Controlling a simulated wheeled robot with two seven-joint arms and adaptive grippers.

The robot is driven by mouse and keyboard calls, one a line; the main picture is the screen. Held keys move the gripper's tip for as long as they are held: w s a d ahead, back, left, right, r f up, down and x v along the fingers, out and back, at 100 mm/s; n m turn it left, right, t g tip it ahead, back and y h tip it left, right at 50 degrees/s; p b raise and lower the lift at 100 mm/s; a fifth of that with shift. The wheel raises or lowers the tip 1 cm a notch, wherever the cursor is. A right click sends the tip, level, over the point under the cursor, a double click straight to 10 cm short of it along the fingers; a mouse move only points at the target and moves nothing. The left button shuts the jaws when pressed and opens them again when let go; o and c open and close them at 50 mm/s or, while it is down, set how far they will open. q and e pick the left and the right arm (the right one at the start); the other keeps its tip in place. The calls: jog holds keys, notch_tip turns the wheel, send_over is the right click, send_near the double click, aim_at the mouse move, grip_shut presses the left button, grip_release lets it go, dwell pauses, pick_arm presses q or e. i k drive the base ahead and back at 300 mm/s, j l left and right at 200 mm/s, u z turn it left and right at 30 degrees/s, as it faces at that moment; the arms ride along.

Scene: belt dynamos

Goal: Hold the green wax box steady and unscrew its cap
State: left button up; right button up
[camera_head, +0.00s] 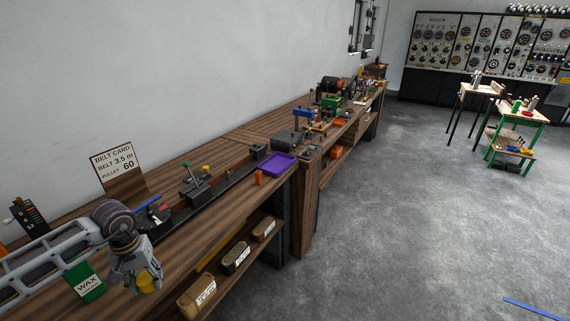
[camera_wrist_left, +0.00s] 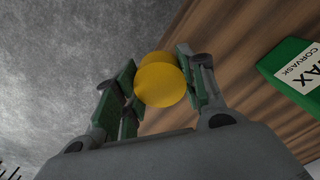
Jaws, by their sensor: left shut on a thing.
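The green wax box (camera_head: 86,279) stands on the near end of the wooden bench, with a white WAX label facing out. It also shows at the right edge of the left wrist view (camera_wrist_left: 291,62). My left gripper (camera_head: 146,279) is to the right of the box, apart from it, by the bench's front edge. It is shut on a yellow round piece (camera_wrist_left: 162,82), which may be the cap; I cannot tell for sure. My arm hides part of the box's top in the head view, and no cap shows on it. My right gripper is in neither view.
A belt card (camera_head: 115,161) stands behind on the bench. A dark rail with levers (camera_head: 195,188) and a purple tray (camera_head: 271,167) lie further along. Labelled brown containers (camera_head: 198,295) sit on the shelf below.

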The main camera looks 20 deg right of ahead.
aim_at(83, 278)
jog(key=i+l, duration=0.2)
jog(key=l, duration=0.25)
jog(key=i+l+z, duration=0.1)
jog(key=l, duration=0.35)
jog(key=i+l, duration=0.35)
jog(key=i+l+z, duration=0.1)
jog(key=l, duration=0.4)
jog(key=i+l, duration=0.35)
jog(key=i+l+z, duration=0.1)
jog(key=l, duration=0.4)
jog(key=i, duration=0.1)
